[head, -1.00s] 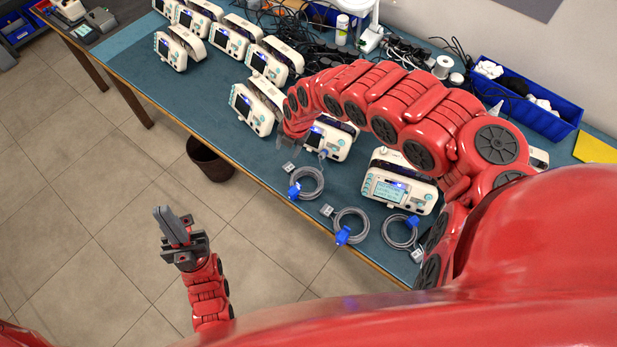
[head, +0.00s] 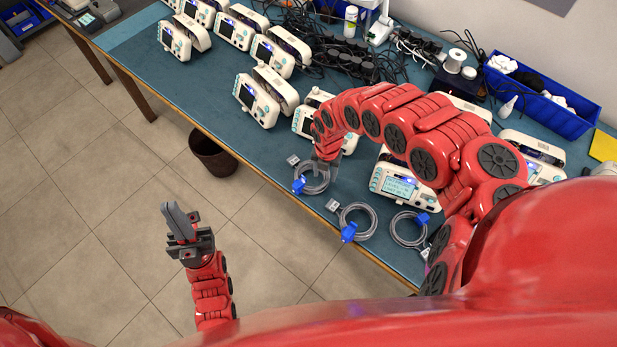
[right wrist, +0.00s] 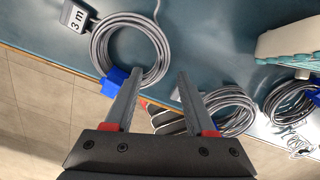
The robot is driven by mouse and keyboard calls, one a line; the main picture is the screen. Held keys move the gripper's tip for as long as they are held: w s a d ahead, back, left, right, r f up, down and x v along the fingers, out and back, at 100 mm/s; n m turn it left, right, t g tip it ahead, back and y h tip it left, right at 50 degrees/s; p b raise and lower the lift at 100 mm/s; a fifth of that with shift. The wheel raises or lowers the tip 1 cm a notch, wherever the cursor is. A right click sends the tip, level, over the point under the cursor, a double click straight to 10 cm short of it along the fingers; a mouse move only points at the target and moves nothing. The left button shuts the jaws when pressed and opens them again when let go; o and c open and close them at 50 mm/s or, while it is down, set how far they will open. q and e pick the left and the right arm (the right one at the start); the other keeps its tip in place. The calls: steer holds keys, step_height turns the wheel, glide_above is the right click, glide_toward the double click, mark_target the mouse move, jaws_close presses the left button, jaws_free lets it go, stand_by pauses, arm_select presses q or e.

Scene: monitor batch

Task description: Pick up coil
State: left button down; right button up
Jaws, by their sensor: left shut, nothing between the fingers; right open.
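Three grey cable coils with blue plugs lie along the table's front edge in the head view: a left coil (head: 322,187), a middle coil (head: 372,218) and a right coil (head: 397,238). My right gripper (head: 326,168) is open over the left coil and partly hides it. In the right wrist view, my open fingers (right wrist: 159,76) reach toward a coil (right wrist: 97,45) with a blue plug and a "3 m" tag. One fingertip overlaps its lower part; the other lies to its right. I cannot tell whether they touch. My left gripper (head: 180,222) is shut and empty over the floor.
White monitors (head: 258,100) stand in rows behind the coils. A blue bin (head: 575,120), a cable spool (head: 455,61) and black cables are at the back. A dark waste bin (head: 212,155) stands on the floor by the table (head: 140,85).

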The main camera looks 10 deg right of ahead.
mark_target(324, 181)
steer(key=shift+a+f+p, duration=0.15)
steer(key=shift+f+p, duration=0.1)
steer(key=shift+f, duration=0.75)
steer(key=shift+a+f+p, duration=0.1)
steer(key=shift+f+p, duration=0.15)
steer(key=shift+f, duration=0.7)
steer(key=shift+d+f, duration=0.2)
steer(key=shift+f, duration=0.5)
jaws_close()
